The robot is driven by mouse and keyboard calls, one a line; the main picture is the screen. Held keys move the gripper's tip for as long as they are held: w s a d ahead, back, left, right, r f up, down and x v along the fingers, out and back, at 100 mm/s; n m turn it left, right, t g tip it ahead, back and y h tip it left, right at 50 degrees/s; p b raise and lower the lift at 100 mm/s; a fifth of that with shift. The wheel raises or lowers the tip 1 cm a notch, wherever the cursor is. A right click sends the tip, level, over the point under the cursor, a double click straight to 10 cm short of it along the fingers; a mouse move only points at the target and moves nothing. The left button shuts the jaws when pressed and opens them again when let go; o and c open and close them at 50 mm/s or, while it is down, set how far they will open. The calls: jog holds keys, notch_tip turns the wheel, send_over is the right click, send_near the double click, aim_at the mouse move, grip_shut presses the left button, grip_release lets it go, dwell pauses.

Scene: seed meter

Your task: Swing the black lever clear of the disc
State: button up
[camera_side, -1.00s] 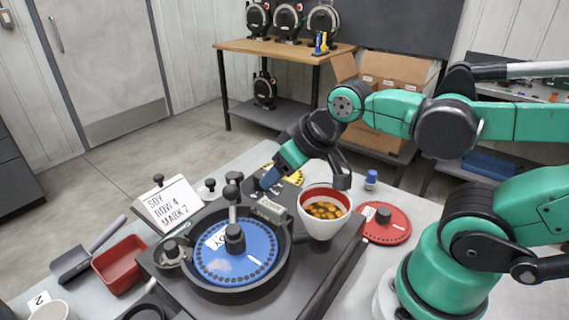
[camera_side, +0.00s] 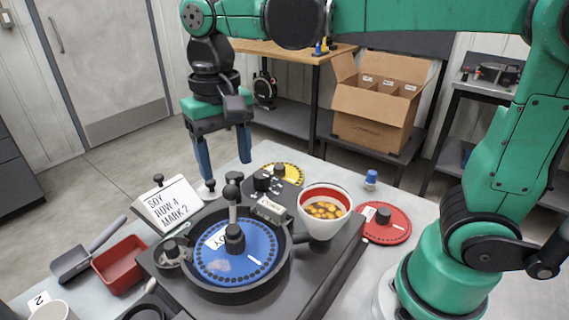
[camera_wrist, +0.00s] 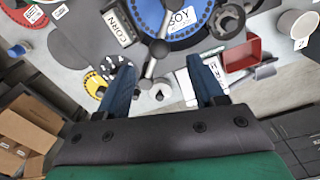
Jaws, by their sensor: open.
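The blue disc (camera_side: 240,268), labelled SOY, sits in the round black housing of the seed meter. A lever with a grey rod and black knobs (camera_side: 235,237) reaches from the disc's centre toward its back edge. A black piece with a knob (camera_side: 173,252) sits at the disc's left rim. My gripper (camera_side: 227,172) is open, fingers pointing down, behind and above the meter. The wrist view shows my gripper (camera_wrist: 163,66) empty; I cannot tell its height above the lever.
A white cup of seeds (camera_side: 322,228) stands right of the disc. A red disc (camera_side: 388,232) and a yellow disc (camera_side: 292,171) lie nearby. A sign card (camera_side: 172,205), red tray (camera_side: 120,265) and scoop (camera_side: 75,260) are on the left. A cardboard box (camera_side: 375,110) stands behind.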

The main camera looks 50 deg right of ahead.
aim_at(230, 186)
jog(key=shift+f, duration=2.2)
grip_shut()
